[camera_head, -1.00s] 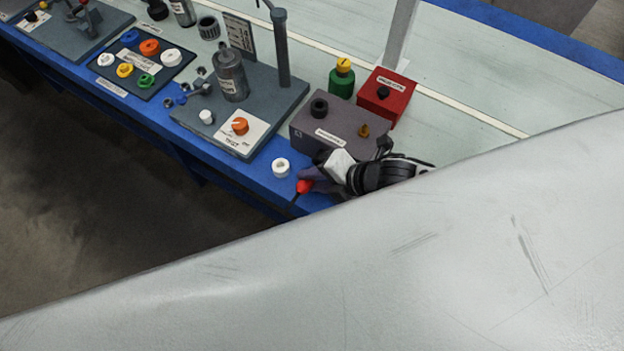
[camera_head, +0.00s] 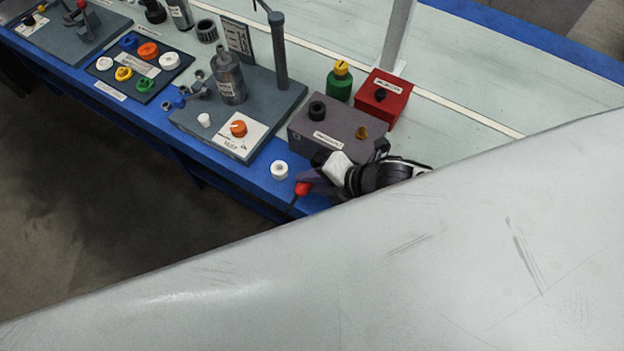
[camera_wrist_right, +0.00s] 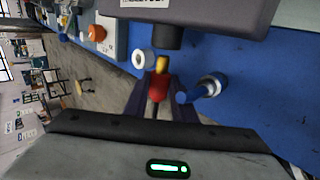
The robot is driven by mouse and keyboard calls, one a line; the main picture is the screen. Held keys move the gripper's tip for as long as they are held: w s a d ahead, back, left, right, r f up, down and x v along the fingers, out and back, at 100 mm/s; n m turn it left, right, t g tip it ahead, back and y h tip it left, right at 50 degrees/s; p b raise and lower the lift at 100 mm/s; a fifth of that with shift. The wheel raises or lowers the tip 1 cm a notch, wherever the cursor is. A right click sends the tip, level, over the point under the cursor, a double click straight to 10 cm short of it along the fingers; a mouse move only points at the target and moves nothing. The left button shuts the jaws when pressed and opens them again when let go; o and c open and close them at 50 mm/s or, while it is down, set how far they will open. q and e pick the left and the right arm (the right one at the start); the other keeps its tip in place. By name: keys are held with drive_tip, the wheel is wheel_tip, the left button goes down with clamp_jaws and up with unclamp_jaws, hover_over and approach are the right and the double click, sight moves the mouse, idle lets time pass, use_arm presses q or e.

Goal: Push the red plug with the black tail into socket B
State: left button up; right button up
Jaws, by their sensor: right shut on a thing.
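The red plug (camera_head: 303,189) is held by my right gripper (camera_wrist_right: 158,92) at the front edge of the blue bench. In the right wrist view the plug (camera_wrist_right: 157,84) sits between the two dark fingers, its yellow tip pointing at the grey-purple box (camera_wrist_right: 205,12). Its black tail runs back toward the wrist. The tip looks close to a black round fitting (camera_wrist_right: 168,38) on the box, but I cannot tell whether they touch. In the head view the box (camera_head: 330,128) stands behind the gripper. I cannot make out a socket marked B. My left gripper is out of view.
A white ring (camera_head: 280,169) lies left of the plug. A grey plate with an orange knob (camera_head: 238,128) and a metal cylinder (camera_head: 229,80) stands further left. A red box (camera_head: 384,98) and green bottle (camera_head: 339,82) are behind. A pale grey surface hides the lower right.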

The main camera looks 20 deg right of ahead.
drive_tip(key=shift+p, duration=0.6)
idle(0.7)
drive_tip(key=shift+w+d, duration=1.3)
drive_tip(key=shift+d, duration=0.3)
idle(0.6)
drive_tip(key=o, duration=1.1)
drive_tip(key=shift+s, duration=0.1)
drive_tip(key=p+v, duration=0.1)
drive_tip(key=v, duration=0.9)
drive_tip(key=shift+d+r, duration=0.1)
drive_tip(key=shift+r, duration=0.05)
